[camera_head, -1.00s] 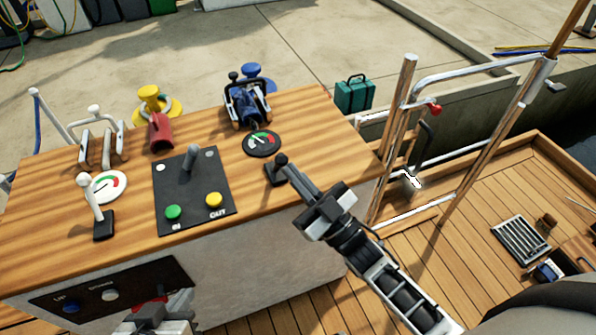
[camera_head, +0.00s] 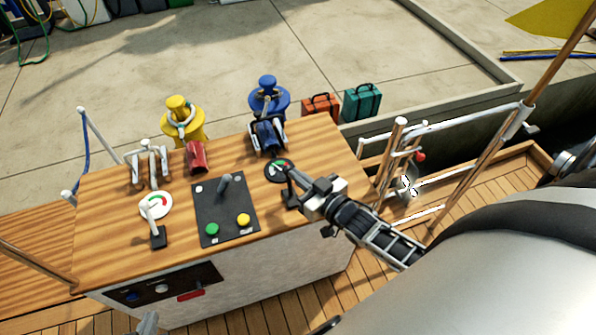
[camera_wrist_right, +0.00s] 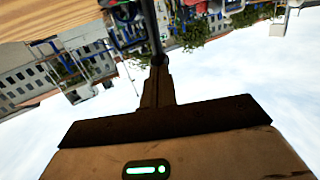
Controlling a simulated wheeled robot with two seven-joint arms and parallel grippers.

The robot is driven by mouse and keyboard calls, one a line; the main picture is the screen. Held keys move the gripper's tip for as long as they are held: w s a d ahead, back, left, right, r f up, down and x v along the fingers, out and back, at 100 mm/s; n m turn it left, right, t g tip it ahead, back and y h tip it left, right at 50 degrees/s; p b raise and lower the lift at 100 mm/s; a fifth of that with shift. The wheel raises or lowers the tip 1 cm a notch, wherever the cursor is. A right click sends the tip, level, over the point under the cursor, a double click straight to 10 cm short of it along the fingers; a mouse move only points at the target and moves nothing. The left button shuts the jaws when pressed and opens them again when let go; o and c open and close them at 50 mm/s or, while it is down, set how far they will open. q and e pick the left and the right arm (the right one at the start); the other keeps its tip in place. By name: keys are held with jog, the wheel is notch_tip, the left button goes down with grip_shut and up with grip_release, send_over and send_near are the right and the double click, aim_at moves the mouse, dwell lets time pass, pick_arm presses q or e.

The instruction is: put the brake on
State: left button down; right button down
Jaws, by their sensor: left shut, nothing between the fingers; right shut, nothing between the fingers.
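The wooden console (camera_head: 110,210) carries several controls; no readable label tells which one is the brake. A small black lever (camera_head: 291,199) stands at the right end beside a round gauge (camera_head: 279,170). My right gripper (camera_head: 297,181) is shut, with its tips at this lever; whether they touch it is unclear. The wrist view shows the shut fingers (camera_wrist_right: 158,75) meeting a dark rod (camera_wrist_right: 151,25). A white lever (camera_head: 153,213) stands at the left beside another gauge (camera_head: 156,204). My left gripper (camera_head: 147,322) is shut and partly visible low before the console.
A black panel (camera_head: 207,213) holds a grey lever, a green button (camera_head: 212,230) and a yellow button (camera_head: 244,220). Blue (camera_head: 267,136) and red (camera_head: 196,157) fittings sit at the console's back. A red control (camera_head: 190,294) is on the front panel. Metal rails (camera_head: 450,130) stand right.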

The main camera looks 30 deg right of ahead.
jog(key=shift+w+d+b, duration=0.15)
jog(key=shift+w, duration=0.7)
jog(key=shift+w+d+b, duration=0.15)
jog(key=shift+w, duration=0.65)
pick_arm(q)
jog(key=shift+f, duration=0.15)
jog(key=shift+r, duration=0.2)
pick_arm(e)
jog(key=shift+w+d, duration=0.1)
jog(key=shift+w, duration=0.05)
jog(key=shift+r, duration=0.1)
